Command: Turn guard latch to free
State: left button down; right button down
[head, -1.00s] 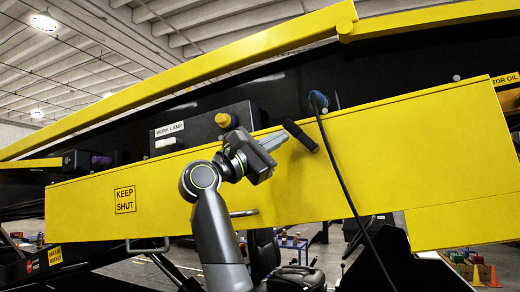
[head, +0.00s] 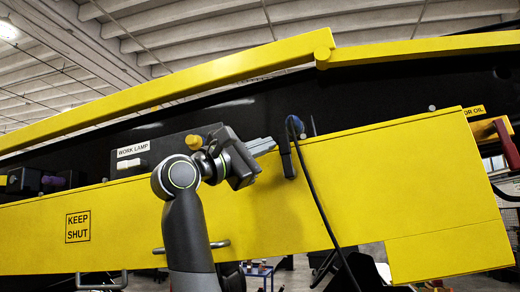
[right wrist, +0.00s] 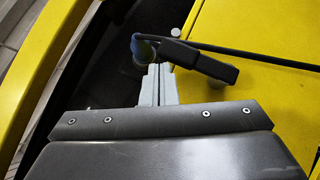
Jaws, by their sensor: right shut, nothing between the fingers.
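The guard latch is a dark bar (head: 287,160) near the top edge of the yellow guard (head: 390,180). It stands nearly upright in the head view, and shows as a black bar (right wrist: 205,62) in the right wrist view. My right gripper (head: 273,144) is shut and empty, its tips close to the left side of the latch's upper part. In the right wrist view the shut fingers (right wrist: 158,70) end beside one end of the bar; I cannot tell whether they touch it. My left gripper is not in view.
A blue plug (right wrist: 143,47) with a black cable (head: 318,205) sits close to the latch; the cable hangs across the guard. A work lamp box (head: 150,154) with a yellow knob (head: 193,142) is behind my right arm. Metal handles (head: 101,282) are along the guard's lower edge.

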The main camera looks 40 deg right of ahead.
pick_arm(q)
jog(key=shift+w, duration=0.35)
